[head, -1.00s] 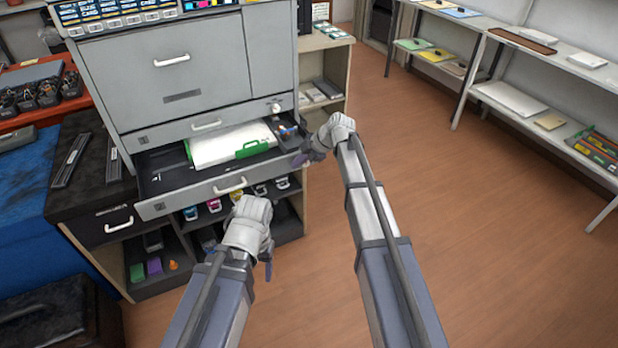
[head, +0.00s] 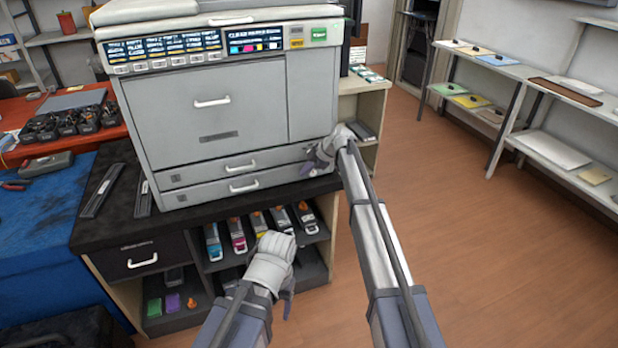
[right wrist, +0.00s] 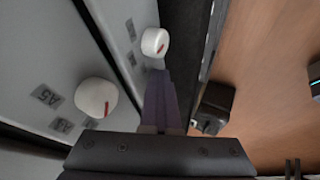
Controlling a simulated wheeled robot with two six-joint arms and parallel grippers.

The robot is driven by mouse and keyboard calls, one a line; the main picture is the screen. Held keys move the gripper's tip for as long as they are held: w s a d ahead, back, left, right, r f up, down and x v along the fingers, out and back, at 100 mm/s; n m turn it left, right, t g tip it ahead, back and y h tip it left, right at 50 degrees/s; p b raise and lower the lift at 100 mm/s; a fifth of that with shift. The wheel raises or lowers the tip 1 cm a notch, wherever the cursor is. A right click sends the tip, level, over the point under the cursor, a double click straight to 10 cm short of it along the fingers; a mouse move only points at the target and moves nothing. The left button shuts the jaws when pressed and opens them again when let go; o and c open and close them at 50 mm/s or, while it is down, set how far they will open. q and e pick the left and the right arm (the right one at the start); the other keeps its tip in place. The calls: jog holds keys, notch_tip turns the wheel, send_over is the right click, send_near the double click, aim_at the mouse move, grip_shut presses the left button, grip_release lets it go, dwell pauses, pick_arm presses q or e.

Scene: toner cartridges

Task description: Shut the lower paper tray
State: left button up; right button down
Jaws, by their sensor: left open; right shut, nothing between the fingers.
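The lower paper tray (head: 205,194) of the grey printer is in, its front looking flush under the upper tray (head: 200,175). Its white handle (head: 244,187) faces me. My right gripper (head: 312,168) is shut and empty at the right end of the tray fronts. In the right wrist view its purple fingers (right wrist: 163,105) are together beside the lower tray's white knob (right wrist: 155,42); I cannot tell whether they touch the front. My left gripper (head: 286,290) hangs open and empty in front of the shelves below, clear of the tray.
The printer stands on a black counter (head: 110,228) above shelves of toner cartridges (head: 238,236). A blue-covered table (head: 45,220) is at the left. Floor (head: 480,260) is free at the right, before a wall shelf (head: 545,150).

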jog(key=shift+w+a+r, duration=0.1)
jog(key=shift+w+a, duration=0.1)
jog(key=shift+w, duration=0.7)
